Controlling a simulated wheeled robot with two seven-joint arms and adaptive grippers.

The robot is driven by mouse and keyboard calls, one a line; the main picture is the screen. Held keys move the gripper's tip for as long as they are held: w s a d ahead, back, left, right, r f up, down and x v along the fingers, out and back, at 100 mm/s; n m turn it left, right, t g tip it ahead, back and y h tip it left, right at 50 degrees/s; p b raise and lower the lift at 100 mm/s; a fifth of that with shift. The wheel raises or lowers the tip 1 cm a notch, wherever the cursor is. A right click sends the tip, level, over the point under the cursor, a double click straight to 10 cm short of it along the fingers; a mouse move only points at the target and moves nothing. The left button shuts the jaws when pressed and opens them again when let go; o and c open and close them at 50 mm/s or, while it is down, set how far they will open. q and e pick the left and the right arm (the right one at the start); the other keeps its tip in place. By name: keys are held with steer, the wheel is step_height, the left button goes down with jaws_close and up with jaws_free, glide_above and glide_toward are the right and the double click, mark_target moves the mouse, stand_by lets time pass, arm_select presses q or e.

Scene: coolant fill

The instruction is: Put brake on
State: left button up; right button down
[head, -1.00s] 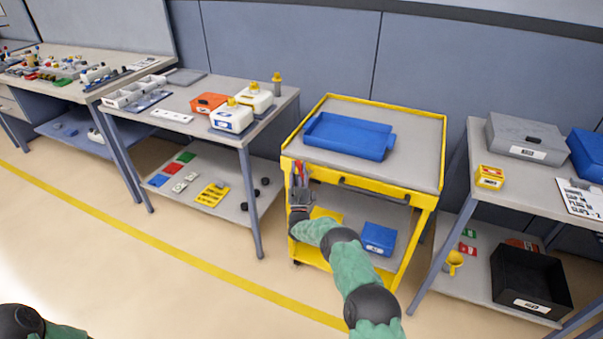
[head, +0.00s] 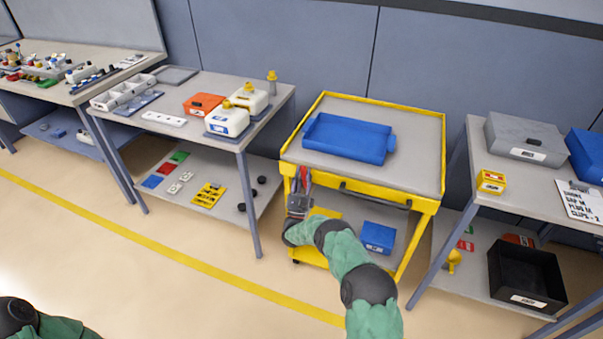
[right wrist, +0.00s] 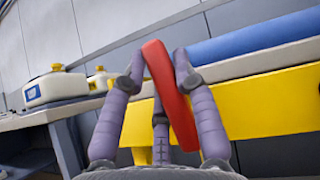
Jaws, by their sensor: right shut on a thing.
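A yellow-framed cart (head: 436,150) with a grey top stands in the middle of the head view. A red lever (right wrist: 173,100) is at the cart's front left corner and shows as a small red piece in the head view (head: 306,174). My right gripper (head: 301,184) is at that corner. In the right wrist view its fingers (right wrist: 160,66) are shut on the red lever, which leans slightly.
A blue tray (head: 348,138) lies on the cart top and a blue box (head: 378,238) on its lower shelf. A table with white jugs (head: 228,122) stands to the left. A table with a grey case (head: 528,138) stands to the right. The floor in front is clear.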

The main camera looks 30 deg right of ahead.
steer(key=shift+f, duration=0.1)
steer(key=c, duration=0.9)
jaws_free()
steer(key=shift+c, duration=0.2)
steer(key=v, duration=1.2)
steer(key=shift+w, duration=0.1)
